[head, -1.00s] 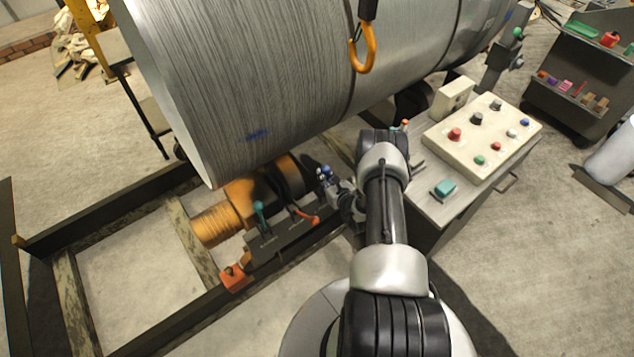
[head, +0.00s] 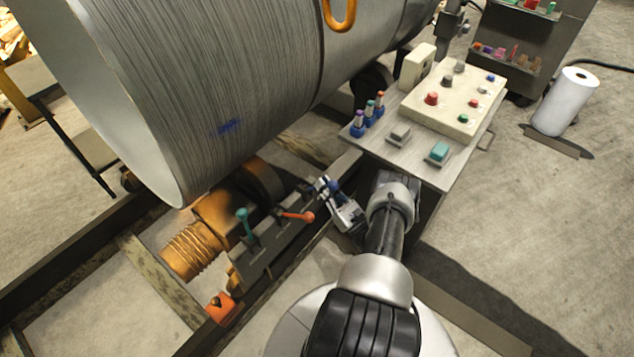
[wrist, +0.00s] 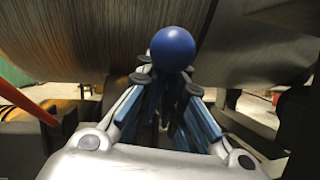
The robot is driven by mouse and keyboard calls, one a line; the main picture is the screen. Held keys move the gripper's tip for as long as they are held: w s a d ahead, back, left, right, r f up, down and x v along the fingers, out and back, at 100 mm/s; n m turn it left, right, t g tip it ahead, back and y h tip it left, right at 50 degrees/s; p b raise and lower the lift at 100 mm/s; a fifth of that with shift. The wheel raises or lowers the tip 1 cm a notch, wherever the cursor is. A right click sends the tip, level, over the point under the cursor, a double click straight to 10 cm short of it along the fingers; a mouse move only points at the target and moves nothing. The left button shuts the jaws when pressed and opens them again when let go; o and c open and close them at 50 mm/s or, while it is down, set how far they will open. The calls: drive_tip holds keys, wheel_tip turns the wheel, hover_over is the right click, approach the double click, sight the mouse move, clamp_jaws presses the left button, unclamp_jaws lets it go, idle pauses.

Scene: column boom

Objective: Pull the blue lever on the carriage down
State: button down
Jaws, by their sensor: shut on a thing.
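The blue lever has a round blue knob (wrist: 173,49), which stands just above my fingertips in the wrist view. In the head view its knob (head: 334,187) is small and partly covered by my gripper (head: 328,188). My gripper (wrist: 168,82) is shut on the blue lever just below the knob, and the fingers hide most of its shaft.
A large grey metal cylinder (head: 200,90) rests on the orange roller (head: 195,250) beside the levers. A control desk (head: 425,165) with buttons and several small coloured bottles stands just right of my gripper. Dark floor rails (head: 60,270) run at left.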

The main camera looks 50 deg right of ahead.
drive_tip(key=shift+s+f+t+p, duration=0.35)
drive_tip(key=shift+t+p, duration=0.15)
drive_tip(key=shift+t, duration=0.1)
drive_tip(key=shift+f, duration=0.1)
drive_tip(key=c, duration=1.7)
unclamp_jaws()
